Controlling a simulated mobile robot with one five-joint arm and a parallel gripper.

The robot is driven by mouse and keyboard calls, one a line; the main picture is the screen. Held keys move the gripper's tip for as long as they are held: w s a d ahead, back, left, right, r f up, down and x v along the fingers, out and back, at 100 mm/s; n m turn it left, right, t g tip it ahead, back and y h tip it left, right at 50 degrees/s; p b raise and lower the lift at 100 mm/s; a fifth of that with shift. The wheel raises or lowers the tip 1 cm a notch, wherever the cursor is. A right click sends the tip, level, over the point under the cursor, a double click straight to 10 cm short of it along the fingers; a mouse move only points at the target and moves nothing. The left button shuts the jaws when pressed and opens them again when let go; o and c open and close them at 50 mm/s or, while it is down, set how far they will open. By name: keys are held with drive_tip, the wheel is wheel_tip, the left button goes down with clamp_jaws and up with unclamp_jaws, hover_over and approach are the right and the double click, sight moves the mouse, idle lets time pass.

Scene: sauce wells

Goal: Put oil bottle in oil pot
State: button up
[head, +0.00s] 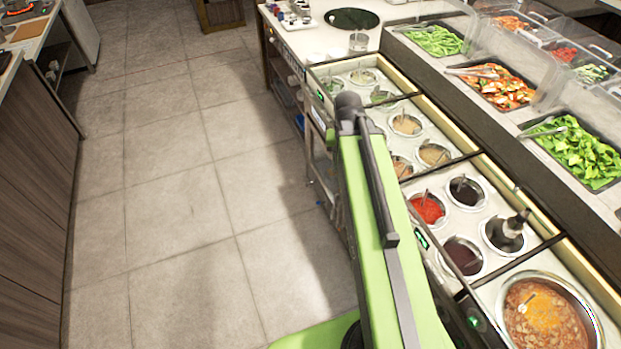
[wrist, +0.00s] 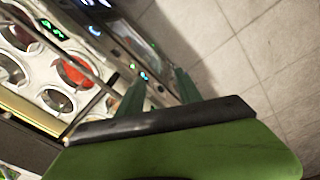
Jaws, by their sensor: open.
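In the head view a bottle with a dark top (head: 515,222), which looks like the oil bottle, stands tilted in a round metal pot (head: 487,238) at the right of the sauce counter. I cannot tell for certain that this pot is the oil pot. In the wrist view my gripper (wrist: 160,84) shows two dark green fingers held apart with nothing between them. It is beside the counter's front, near the control panel and over the floor edge. In the head view my green arm hides the gripper. I cannot make out the bottle in the wrist view.
Next to the pot are a red sauce well (head: 428,208), dark sauce wells (head: 463,256) and a large soup pot (head: 545,315). Salad trays (head: 578,150) stand on the raised shelf behind. A glass (head: 359,41) stands at the far end. The tiled floor (head: 190,200) is clear.

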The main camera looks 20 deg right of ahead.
drive_tip(key=s+a+n, duration=0.1)
drive_tip(key=a+n, duration=0.4)
drive_tip(key=a, duration=1.1)
drive_tip(key=shift+a+g+y, duration=0.25)
drive_tip(key=shift+g+y, duration=0.05)
drive_tip(key=shift+y, duration=0.1)
drive_tip(key=shift+f, duration=0.15)
wheel_tip(320, 180, down, 6)
drive_tip(key=b, duration=0.5)
drive_tip(key=shift+d+r+b, duration=0.1)
drive_tip(key=shift+r+b, duration=0.1)
drive_tip(key=shift+b, duration=0.2)
drive_tip(key=shift+o, duration=0.2)
